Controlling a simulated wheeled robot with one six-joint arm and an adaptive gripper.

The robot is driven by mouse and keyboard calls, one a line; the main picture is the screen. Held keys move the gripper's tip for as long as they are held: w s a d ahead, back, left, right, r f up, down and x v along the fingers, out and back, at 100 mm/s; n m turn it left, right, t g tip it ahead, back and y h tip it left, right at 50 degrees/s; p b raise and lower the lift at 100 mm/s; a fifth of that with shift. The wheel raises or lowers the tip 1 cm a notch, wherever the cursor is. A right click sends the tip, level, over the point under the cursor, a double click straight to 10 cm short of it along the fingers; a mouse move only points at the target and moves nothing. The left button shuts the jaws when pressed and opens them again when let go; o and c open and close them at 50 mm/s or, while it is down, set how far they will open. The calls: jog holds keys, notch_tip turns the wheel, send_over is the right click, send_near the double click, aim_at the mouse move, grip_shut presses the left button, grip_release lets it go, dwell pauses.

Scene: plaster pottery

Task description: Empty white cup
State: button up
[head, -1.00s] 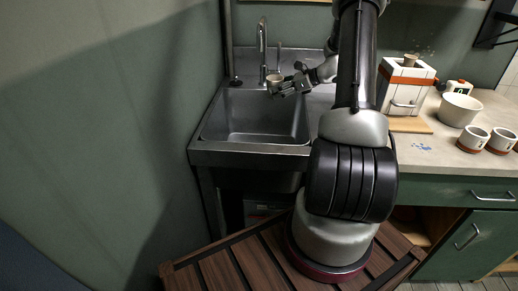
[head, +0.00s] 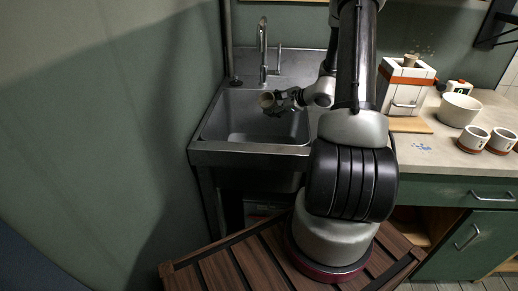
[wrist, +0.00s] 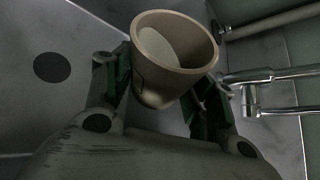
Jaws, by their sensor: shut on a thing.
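My gripper (head: 277,102) is shut on a small off-white cup (head: 267,100) over the sink basin (head: 240,122). In the head view the cup lies tilted on its side, its mouth turned toward the left and the camera. In the wrist view the cup (wrist: 150,85) sits between the two green-padded fingers (wrist: 165,95), its rim facing the upper right. Its inside looks pale, and I cannot tell whether it holds anything. No liquid stream shows.
The tap (head: 263,50) stands behind the basin, and it also shows in the wrist view (wrist: 262,77). A dark round drain (wrist: 52,67) shows in the sink. On the right counter are a white bowl (head: 459,109), two cups (head: 473,138) and a white box-shaped machine (head: 405,85).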

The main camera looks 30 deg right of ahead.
jog(key=shift+a+f+n+h, duration=0.1)
jog(key=shift+f+n+h, duration=0.2)
jog(key=shift+n, duration=0.1)
jog(key=shift+s+r+n+t+h, duration=0.1)
jog(key=shift+r+n+t+h, duration=0.35)
jog(key=shift+n+t+h, duration=0.05)
jog(key=shift+f, duration=0.1)
jog(key=shift+a+f+n+t, duration=0.1)
jog(key=shift+f+n+t, duration=0.25)
jog(key=shift+f, duration=0.3)
jog(key=shift+f+h, duration=0.35)
jog(key=shift+h, duration=0.05)
jog(key=shift+s+a+r+n, duration=0.1)
jog(key=shift+a+r+n, duration=0.2)
jog(key=shift+n, duration=0.25)
jog(key=shift+s+a+r+n+t+h, duration=0.5)
jog(key=shift+a+n+t, duration=0.1)
jog(key=shift+n+t, duration=0.1)
dwell(1.0)
jog(key=shift+d+r+n, duration=0.2)
jog(key=shift+r+n, duration=0.1)
jog(key=shift+r, duration=0.2)
jog(key=shift+r+t+h, duration=0.3)
jog(key=shift+r+t, duration=0.05)
jog(key=shift+r, duration=0.1)
